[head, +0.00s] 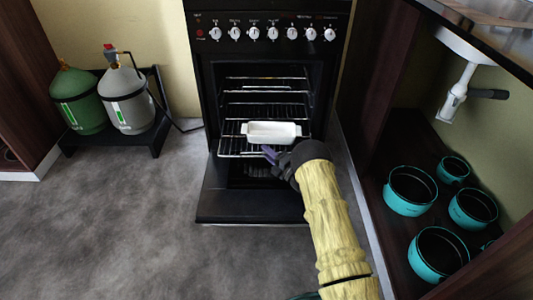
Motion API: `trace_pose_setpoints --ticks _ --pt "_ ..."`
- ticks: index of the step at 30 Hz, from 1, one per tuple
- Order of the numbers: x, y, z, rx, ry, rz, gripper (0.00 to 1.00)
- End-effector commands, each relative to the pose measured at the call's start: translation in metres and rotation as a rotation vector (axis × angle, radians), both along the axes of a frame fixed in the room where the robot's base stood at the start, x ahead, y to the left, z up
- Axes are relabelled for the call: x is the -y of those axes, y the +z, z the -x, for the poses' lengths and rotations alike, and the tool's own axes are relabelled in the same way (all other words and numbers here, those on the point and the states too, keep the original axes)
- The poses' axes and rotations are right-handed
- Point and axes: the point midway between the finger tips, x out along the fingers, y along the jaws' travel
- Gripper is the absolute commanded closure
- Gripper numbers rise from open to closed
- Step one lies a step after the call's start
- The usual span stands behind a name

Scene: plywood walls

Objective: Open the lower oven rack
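A black oven (205,95) stands at the back centre with its door (225,203) folded down. Inside are several wire racks. The lower rack (232,141) holds a white rectangular dish (271,133) and its front edge reaches out towards the open door. My gripper (268,153), with a purple finger showing, is at the rack's front edge, just in front of the dish. My arm, covered in yellow, comes from the lower right and hides part of the door. I cannot tell whether the gripper touches or grips the rack.
Two gas cylinders (128,98) stand on a black stand (113,139) at the left. Teal pots (410,190) sit in the open cabinet at the right, under a white drain pipe (459,90). A low cabinet edge runs close to my arm's right. The grey floor at left is clear.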

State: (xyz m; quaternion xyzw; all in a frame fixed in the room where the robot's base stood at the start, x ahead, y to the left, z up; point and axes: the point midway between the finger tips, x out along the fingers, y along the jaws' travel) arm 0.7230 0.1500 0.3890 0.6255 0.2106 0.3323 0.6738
Motion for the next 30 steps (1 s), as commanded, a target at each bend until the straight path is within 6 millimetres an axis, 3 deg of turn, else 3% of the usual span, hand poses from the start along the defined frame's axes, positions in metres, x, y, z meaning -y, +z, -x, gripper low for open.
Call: trace_pose_setpoints --ticks 1,3,4,5,9,15,25,26,30 --pt "0.000 0.019 -0.002 0.014 0.001 -0.004 0.84" --pt "0.000 0.034 -0.002 0.018 0.000 -0.006 0.83" --pt "-0.001 0.042 -0.002 0.021 0.000 -0.007 0.78" --pt "-0.001 0.049 -0.002 0.025 0.000 -0.008 0.70" --pt "-0.002 0.079 -0.002 0.031 0.000 -0.007 0.18" --pt "-0.002 0.103 -0.002 0.035 -0.002 -0.005 0.18" --pt "-0.001 0.108 -0.002 0.040 -0.005 0.001 0.18" --pt "0.001 0.068 0.008 -0.052 -0.010 0.037 0.18" --pt "0.005 0.066 0.010 -0.054 -0.011 0.036 0.18"
